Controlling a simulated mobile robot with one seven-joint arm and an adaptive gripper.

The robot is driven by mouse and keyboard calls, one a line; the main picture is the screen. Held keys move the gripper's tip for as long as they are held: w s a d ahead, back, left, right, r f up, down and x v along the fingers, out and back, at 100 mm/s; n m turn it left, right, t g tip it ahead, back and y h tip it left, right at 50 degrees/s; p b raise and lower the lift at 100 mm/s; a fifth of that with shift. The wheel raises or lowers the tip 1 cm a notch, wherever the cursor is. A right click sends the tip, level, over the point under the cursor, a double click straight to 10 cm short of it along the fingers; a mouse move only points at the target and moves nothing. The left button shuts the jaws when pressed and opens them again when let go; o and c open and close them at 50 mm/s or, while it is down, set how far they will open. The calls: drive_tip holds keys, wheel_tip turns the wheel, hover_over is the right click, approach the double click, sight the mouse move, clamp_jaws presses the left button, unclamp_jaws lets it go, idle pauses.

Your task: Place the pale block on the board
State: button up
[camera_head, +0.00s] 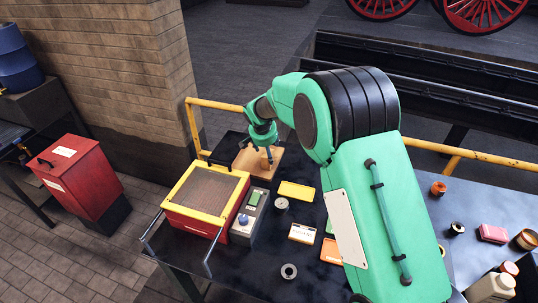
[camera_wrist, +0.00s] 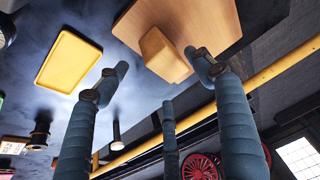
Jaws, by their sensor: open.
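The pale block (camera_wrist: 163,54) is a tan wooden piece in the wrist view. It appears to stand on the light wooden board (camera_wrist: 215,18), near the board's edge. The board also shows in the head view (camera_head: 246,166) at the back of the bench, where my gripper partly covers it and I cannot make out the block clearly. My gripper (camera_wrist: 157,70) is open, with its blue-grey fingers spread on either side of the block in the picture. A gap shows between the fingers and the block. In the head view my gripper (camera_head: 258,152) is over the board.
A yellow tray (camera_head: 297,191) lies to the right of the board. A red box with a yellow rim (camera_head: 172,210) and a grey control box (camera_head: 249,217) stand in front. A yellow rail (camera_head: 214,105) runs behind. Small parts and cards lie on the dark bench.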

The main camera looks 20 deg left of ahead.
drive_tip(key=shift+v, duration=2.05)
drive_tip(key=s+d+r, duration=0.4)
drive_tip(key=d+r, duration=0.4)
drive_tip(key=d, duration=0.2)
drive_tip(key=s+d+r, duration=0.5)
drive_tip(key=d+r, duration=0.3)
drive_tip(key=d, duration=0.2)
drive_tip(key=s+d+r, duration=0.4)
drive_tip(key=d+r, duration=0.4)
drive_tip(key=d, duration=0.1)
drive_tip(key=s+d+r, duration=0.3)
drive_tip(key=s+d, duration=0.5)
drive_tip(key=s, duration=0.1)
drive_tip(key=s+d+f, duration=0.1)
drive_tip(key=s+d, duration=0.5)
drive_tip(key=s, duration=0.6)
drive_tip(key=s+d+t, duration=0.1)
drive_tip(key=s+d, duration=0.5)
drive_tip(key=s, duration=0.6)
drive_tip(key=shift+s+f, duration=0.3)
drive_tip(key=shift+f, duration=0.05)
